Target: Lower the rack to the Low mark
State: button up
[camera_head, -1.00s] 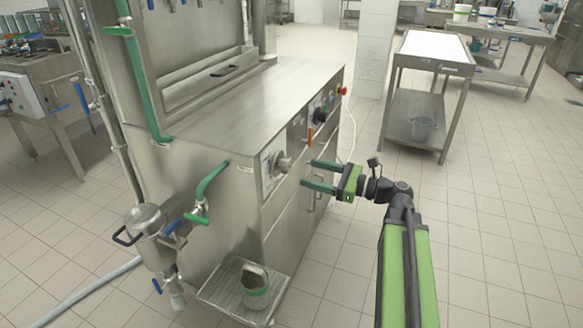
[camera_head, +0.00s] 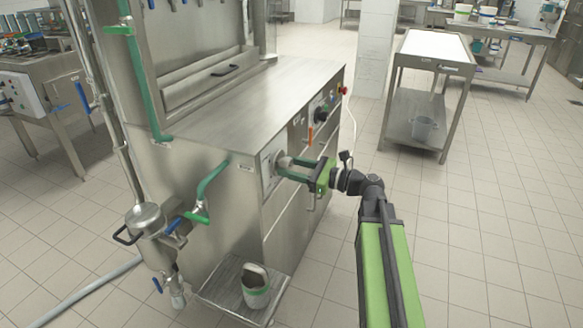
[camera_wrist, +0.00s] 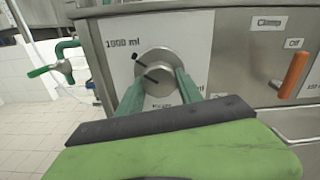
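My gripper (camera_head: 284,169) has its two green fingers at a round grey knob (camera_wrist: 158,67) on the front of the steel machine (camera_head: 245,98). In the wrist view the fingers (camera_wrist: 158,88) lie one on each side of the knob; I cannot tell whether they touch it. The knob has a dark pointer mark and sits on a pale plate (camera_wrist: 193,38) lettered "1000 ml" at upper left. Lettering below the knob is partly hidden by the fingers. I cannot pick out a rack or read a Low mark in either view.
An orange lever (camera_wrist: 293,74) under the label "Clamp", with "Off" beside it, is right of the knob. A steel table (camera_head: 432,46) stands behind, with open floor between.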

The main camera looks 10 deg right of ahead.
jog(key=c, duration=0.6)
jog(key=shift+n, duration=0.3)
jog(key=n, duration=0.7)
jog(key=shift+w+d+r+n, duration=0.1)
jog(key=shift+n, duration=0.3)
jog(key=n, duration=0.4)
jog(key=shift+n, duration=0.3)
jog(key=shift+r+n, duration=0.1)
jog(key=shift+n, duration=1.4)
